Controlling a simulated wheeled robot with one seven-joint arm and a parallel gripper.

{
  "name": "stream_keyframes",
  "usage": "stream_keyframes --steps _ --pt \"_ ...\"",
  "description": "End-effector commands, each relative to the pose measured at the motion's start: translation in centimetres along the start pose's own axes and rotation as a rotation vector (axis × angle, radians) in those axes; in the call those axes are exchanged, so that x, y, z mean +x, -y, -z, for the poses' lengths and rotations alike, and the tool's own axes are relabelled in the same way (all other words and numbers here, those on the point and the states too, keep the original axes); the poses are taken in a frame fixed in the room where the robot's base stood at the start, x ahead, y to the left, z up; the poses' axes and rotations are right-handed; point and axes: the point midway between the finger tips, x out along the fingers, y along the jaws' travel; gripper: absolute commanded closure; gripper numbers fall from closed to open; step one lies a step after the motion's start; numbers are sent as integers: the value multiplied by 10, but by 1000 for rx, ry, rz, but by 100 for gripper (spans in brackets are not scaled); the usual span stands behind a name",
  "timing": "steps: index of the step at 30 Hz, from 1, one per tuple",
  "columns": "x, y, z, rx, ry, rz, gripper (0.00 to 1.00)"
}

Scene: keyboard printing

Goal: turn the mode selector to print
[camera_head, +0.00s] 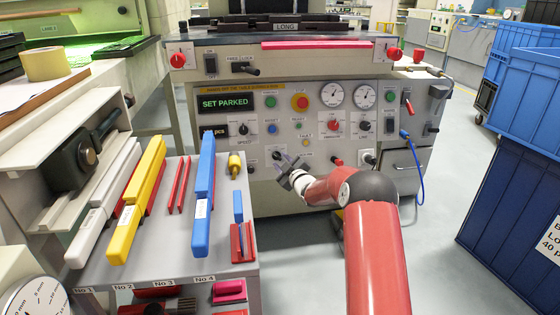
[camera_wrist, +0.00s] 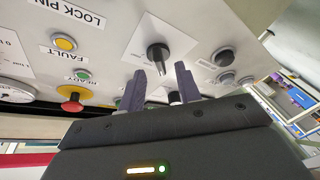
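A black selector knob (camera_head: 277,155) sits on the lower left of the grey machine panel, on a pale plate. Its legend is too small to read, so I cannot tell which mode it points to. In the wrist view, the black knob (camera_wrist: 158,54) stands out from its white plate just beyond my fingertips. My gripper (camera_head: 283,162) is in front of this knob. In the wrist view my gripper (camera_wrist: 160,69) is open, its two dark fingers spread to either side of the knob's line, with nothing held between them.
A red emergency button (camera_head: 300,102), a yellow fault lamp (camera_head: 305,142) and a speed knob (camera_head: 243,129) are nearby on the panel. A shelf (camera_head: 222,172) with coloured bars stands close on the left. Blue bins (camera_head: 510,180) stand right, with clear floor between.

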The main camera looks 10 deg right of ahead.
Motion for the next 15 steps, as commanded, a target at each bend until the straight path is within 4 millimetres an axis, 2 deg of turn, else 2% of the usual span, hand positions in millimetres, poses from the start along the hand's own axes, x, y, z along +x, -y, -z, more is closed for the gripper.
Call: stream_keyframes --steps 6,15 --pt "20 0 0 -2 0 0 66" --pt "23 0 0 0 2 1 66"
